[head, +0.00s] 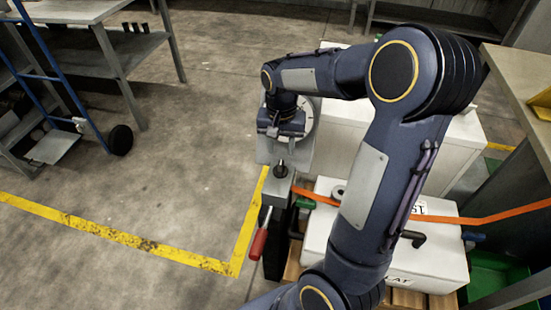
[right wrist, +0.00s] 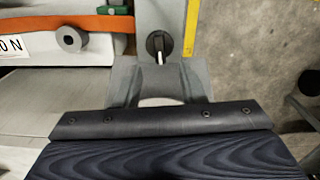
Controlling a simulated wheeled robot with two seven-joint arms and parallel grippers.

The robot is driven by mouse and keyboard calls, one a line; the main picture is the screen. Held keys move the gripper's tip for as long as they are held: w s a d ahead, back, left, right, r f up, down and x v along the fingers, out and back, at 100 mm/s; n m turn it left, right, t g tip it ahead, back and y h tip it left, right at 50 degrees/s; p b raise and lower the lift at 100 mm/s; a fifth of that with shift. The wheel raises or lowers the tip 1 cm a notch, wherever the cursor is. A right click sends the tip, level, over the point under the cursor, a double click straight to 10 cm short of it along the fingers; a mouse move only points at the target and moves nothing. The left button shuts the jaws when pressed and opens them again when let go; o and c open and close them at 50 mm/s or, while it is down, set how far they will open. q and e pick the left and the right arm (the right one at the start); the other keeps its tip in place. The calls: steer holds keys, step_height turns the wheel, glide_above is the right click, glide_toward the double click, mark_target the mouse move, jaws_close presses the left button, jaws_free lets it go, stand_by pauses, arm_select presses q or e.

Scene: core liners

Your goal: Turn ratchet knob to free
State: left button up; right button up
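The ratchet knob (right wrist: 156,44) is a black round knob with a white pointer, set on a grey plate in the right wrist view. In the head view the dark knob (head: 281,170) stands on the grey post, just on the near side of my right gripper (head: 281,136). In the right wrist view the grey fingers of my right gripper (right wrist: 160,82) look spread apart, with the knob beyond their tips and apart from them. Nothing shows held. My left gripper is not in view.
An orange strap (head: 487,216) runs across a white case (head: 435,262) beside the post. A red-handled lever (head: 259,243) hangs below the knob. A white dial (head: 311,119) lies behind the gripper.

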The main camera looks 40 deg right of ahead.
mark_target(281, 166)
step_height(281, 166, down, 7)
steer(key=shift+r+b, duration=0.1)
steer(key=shift+b, duration=0.7)
